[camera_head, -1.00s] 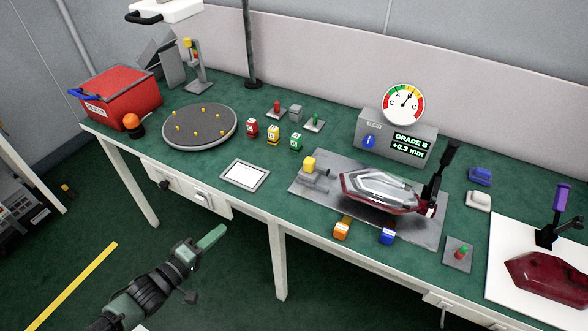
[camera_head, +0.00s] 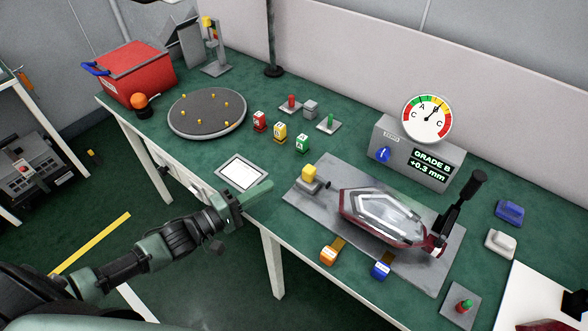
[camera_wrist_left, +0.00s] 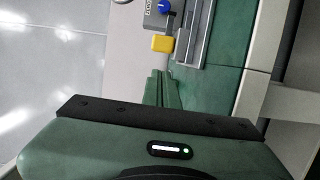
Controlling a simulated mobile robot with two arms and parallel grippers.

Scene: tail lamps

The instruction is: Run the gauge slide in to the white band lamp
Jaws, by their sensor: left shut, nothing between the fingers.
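The gauge slide, a small grey block with a yellow knob (camera_head: 309,173) and a short dark probe, stands at the left end of the grey fixture plate (camera_head: 425,262). The knob also shows in the left wrist view (camera_wrist_left: 162,44). A lamp with a clear, whitish band and dark red edges (camera_head: 385,215) lies on the plate; a gap shows between probe and lamp. My left gripper (camera_head: 262,190) is shut and empty, at the table's front edge, left of the slide and apart from it. My right gripper is out of view.
A grey gauge box with a dial (camera_head: 427,118) reads "GRADE B +0.3 mm". A black-handled clamp (camera_head: 462,208) stands at the lamp's right end. Orange (camera_head: 330,254) and blue (camera_head: 382,269) tabs line the plate's front. A white-faced pad (camera_head: 242,173) lies behind my gripper.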

